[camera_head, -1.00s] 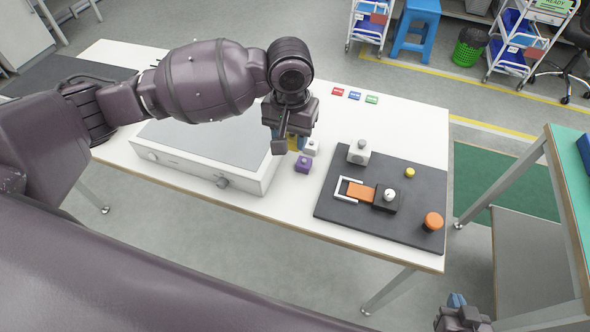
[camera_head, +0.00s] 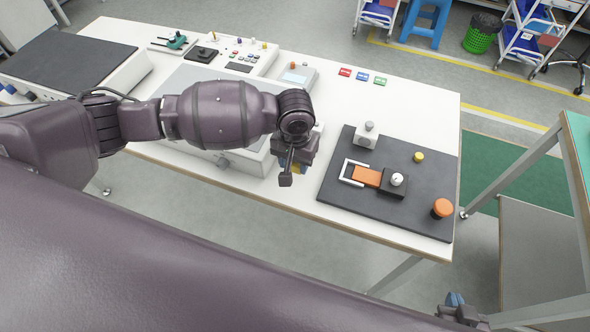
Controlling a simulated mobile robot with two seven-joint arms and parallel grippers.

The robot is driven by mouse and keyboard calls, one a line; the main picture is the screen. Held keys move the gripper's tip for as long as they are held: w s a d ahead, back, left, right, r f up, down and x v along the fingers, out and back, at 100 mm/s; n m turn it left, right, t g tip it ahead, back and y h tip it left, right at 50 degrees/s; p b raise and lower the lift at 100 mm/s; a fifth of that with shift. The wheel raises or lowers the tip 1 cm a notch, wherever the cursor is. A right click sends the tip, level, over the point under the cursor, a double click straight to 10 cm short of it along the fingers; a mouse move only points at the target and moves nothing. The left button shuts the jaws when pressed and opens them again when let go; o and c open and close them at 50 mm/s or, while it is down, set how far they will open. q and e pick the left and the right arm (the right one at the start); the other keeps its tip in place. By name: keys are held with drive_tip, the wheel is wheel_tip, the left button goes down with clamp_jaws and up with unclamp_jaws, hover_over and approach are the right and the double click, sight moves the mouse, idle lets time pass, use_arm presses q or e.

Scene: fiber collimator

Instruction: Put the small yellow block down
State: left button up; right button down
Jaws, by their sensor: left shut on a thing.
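My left gripper (camera_head: 289,174) is shut on the small yellow block, at the near edge of the white table. Only a sliver of the yellow block (camera_head: 299,169) shows beside the dark fingers; the rest is hidden by the gripper. I cannot tell whether the block touches the table. My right gripper (camera_head: 462,314) is at the bottom right, low and away from the table; its fingers are too small and partly cut off to read.
A dark mat (camera_head: 420,212) to the right holds a grey-white fixture (camera_head: 367,136), an orange piece (camera_head: 366,176), a yellow knob (camera_head: 419,157) and an orange cap (camera_head: 442,208). A large instrument (camera_head: 234,162) stands left of the gripper. Red, blue and green tags (camera_head: 362,76) lie at the back.

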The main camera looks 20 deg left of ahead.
sight(295, 171)
use_arm(q)
wheel_tip(295, 171, down, 4)
drive_tip(key=shift+f+b, duration=0.1)
drive_tip(key=shift+b, duration=0.35)
drive_tip(key=o, duration=0.9)
drive_tip(key=shift+o, duration=0.2)
wheel_tip(295, 171, up, 11)
drive_tip(key=shift+r+p, duration=0.1)
drive_tip(key=shift+p, duration=1.15)
drive_tip(key=shift+r, duration=0.45)
